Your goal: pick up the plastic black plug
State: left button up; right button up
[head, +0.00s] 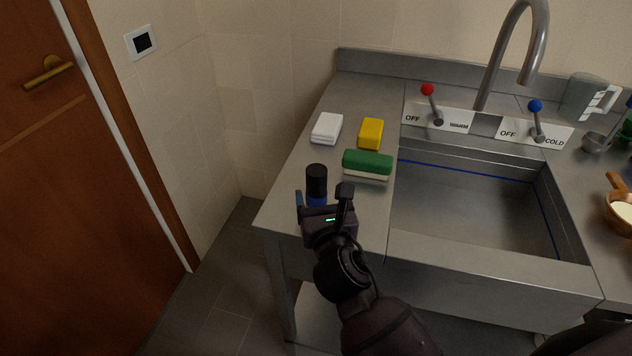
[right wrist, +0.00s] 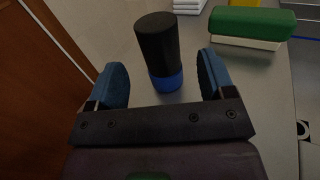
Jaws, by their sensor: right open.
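The black plug (head: 316,179) is a dark upright cylinder with a blue band at its base. It stands on the left part of the steel counter, near its front edge. In the right wrist view the plug (right wrist: 157,48) stands between and just beyond the two blue fingertips. My right gripper (head: 325,198) is open, with one finger to each side of the plug; in the right wrist view the gripper (right wrist: 162,82) shows gaps on both sides and nothing held. My left gripper is not in view.
A green-and-white sponge (head: 367,163) lies close to the right of the plug. A yellow sponge (head: 371,133) and a folded white cloth (head: 327,128) lie behind it. The sink (head: 470,205) opens to the right, below the faucet (head: 487,85). A wooden door (head: 75,190) is at left.

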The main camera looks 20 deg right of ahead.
aim_at(319, 187)
jog(key=shift+w+d+b, duration=0.15)
jog(key=shift+w+d, duration=0.05)
jog(key=shift+w, duration=1.2)
jog(key=shift+w+d+b, duration=0.15)
jog(key=shift+w+d, duration=0.05)
jog(key=shift+w, duration=1.15)
jog(key=shift+r, duration=0.1)
